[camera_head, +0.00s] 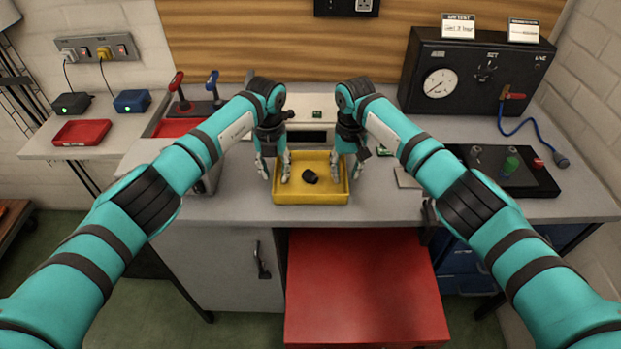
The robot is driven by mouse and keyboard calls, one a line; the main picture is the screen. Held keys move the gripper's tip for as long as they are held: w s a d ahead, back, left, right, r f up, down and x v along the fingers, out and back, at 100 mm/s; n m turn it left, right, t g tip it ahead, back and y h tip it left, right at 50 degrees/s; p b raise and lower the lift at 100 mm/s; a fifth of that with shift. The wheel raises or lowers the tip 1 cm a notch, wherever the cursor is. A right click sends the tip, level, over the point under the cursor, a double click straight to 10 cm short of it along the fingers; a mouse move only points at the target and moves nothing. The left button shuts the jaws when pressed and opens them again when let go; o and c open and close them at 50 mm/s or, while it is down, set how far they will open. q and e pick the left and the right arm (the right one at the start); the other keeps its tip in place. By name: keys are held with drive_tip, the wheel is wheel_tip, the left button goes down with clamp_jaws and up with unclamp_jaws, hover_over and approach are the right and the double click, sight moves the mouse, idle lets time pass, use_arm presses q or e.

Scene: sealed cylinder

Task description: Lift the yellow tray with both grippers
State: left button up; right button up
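The yellow tray (312,197) sits on the grey bench top near its front edge, with a small black object lying inside it (310,176). My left gripper (275,174) points down at the tray's left wall, one finger outside the wall and one inside. My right gripper (346,171) points down at the right wall in the same way. The fingers of both grippers are spread with a gap between them. I cannot tell whether any finger touches the tray.
A black panel box with a gauge (438,84) stands at the back right. A black board with small parts (508,168) lies on the right. A red tray (82,132) is on the left side table. A red surface (362,290) is below the bench front.

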use_arm(q)
drive_tip(key=shift+f, duration=0.3)
use_arm(e)
drive_tip(key=shift+f, duration=0.3)
use_arm(q)
drive_tip(key=shift+c, duration=0.4)
use_arm(e)
drive_tip(key=shift+c, duration=0.4)
use_arm(q)
clamp_jaws()
use_arm(e)
clamp_jaws()
